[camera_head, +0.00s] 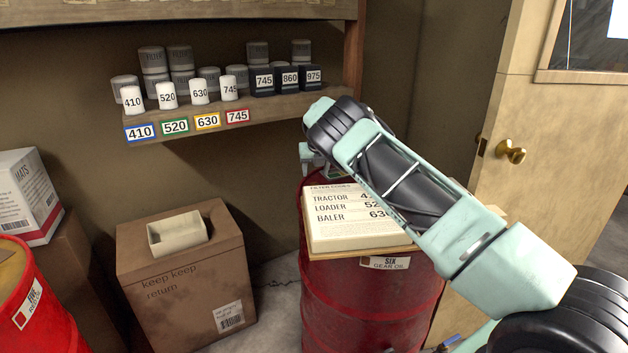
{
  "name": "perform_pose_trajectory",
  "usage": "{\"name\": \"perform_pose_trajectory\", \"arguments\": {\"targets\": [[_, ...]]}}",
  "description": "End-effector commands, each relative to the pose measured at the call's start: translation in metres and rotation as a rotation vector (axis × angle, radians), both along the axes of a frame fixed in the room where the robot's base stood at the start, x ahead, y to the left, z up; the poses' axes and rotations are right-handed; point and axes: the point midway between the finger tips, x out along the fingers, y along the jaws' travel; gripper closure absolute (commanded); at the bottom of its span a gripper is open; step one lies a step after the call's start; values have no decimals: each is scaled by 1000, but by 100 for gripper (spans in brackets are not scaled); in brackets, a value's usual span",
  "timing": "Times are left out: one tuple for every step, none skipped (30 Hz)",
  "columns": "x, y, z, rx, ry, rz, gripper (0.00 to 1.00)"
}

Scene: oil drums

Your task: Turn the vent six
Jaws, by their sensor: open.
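A red drum (340,305) labelled SIX GEAR OIL stands at the lower centre. A thick pale box (340,235) with a printed list, TRACTOR, LOADER and BALER, lies on a thin board on its top. No vent shows; the back and right of the drum top are hidden by the box and my arm. My arm reaches from the lower right across the drum. My gripper (312,165) is open behind the box at the drum's back left edge, mostly hidden by my wrist. I cannot tell whether it touches anything.
A shelf (280,122) holds numbered white and dark filters, with coloured number tags on its edge. A cardboard box (180,285) with a small tray (178,235) stands left of the drum. Another red drum (35,300) is at far left. A door (530,130) is at right.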

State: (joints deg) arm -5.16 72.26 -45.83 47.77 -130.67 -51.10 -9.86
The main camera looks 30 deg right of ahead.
Motion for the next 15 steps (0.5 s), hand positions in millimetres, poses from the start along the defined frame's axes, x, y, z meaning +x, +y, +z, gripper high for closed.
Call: {"name": "perform_pose_trajectory", "arguments": {"targets": [[3,-2,-10,1,3,1,46],[5,-3,-16,1,3,1,46],[8,-5,-23,-1,3,1,46],[10,-5,-28,-1,2,1,46],[12,-6,-34,1,3,1,46],[14,-7,-39,2,2,0,46],[16,-7,-42,1,1,1,46],[17,-7,-44,1,1,1,46],[19,-7,-48,0,1,2,46],[20,-8,-50,-1,0,2,46],[21,-8,-52,0,0,1,46],[22,-8,-55,1,0,0,46],[22,-9,-57,0,0,1,46],[23,-9,-58,1,0,1,46],[23,-9,-59,-1,-1,1,46]]}}
